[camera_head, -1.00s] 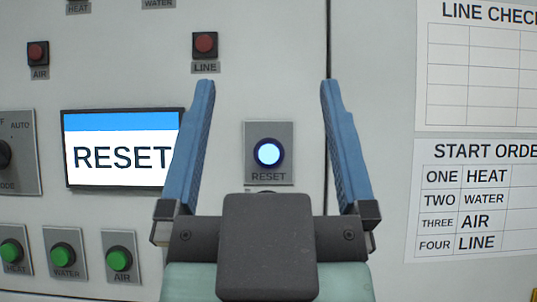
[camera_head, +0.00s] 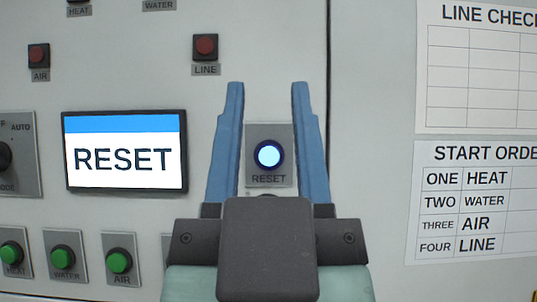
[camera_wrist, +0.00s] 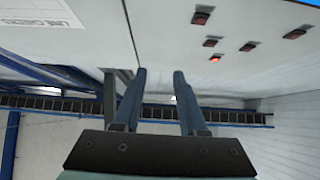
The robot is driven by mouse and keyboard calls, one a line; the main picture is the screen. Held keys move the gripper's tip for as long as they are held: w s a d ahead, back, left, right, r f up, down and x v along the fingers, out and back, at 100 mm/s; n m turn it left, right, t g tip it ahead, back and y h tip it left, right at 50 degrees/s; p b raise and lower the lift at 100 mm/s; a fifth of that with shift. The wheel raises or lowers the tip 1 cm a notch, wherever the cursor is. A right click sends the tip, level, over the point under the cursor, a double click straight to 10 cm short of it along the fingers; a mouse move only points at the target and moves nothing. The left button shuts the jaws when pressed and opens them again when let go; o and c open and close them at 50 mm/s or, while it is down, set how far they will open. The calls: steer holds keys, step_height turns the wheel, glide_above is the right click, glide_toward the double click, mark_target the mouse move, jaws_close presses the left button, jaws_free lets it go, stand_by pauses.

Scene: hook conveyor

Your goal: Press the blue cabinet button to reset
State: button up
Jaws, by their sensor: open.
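The blue reset button (camera_head: 268,155) is lit pale blue inside a dark ring, on a grey plate labelled RESET on the white cabinet. My gripper (camera_head: 268,88) is in front of the cabinet with its two blue fingers apart and nothing between them. In the head view the button shows between the fingers; I cannot tell how far the fingers are from the panel. In the wrist view the gripper (camera_wrist: 159,72) is also open and the button cannot be made out. The cabinet screen (camera_head: 125,151) reads RESET under a blue band.
Green buttons labelled HEAT (camera_head: 13,252), WATER (camera_head: 62,256) and AIR (camera_head: 119,261) sit low on the left. Red lamps for AIR (camera_head: 39,55) and LINE (camera_head: 205,47) are above. A START ORDER sheet (camera_head: 475,200) hangs at right. One red lamp (camera_wrist: 215,58) glows in the wrist view.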

jaws_close()
stand_by(1.2)
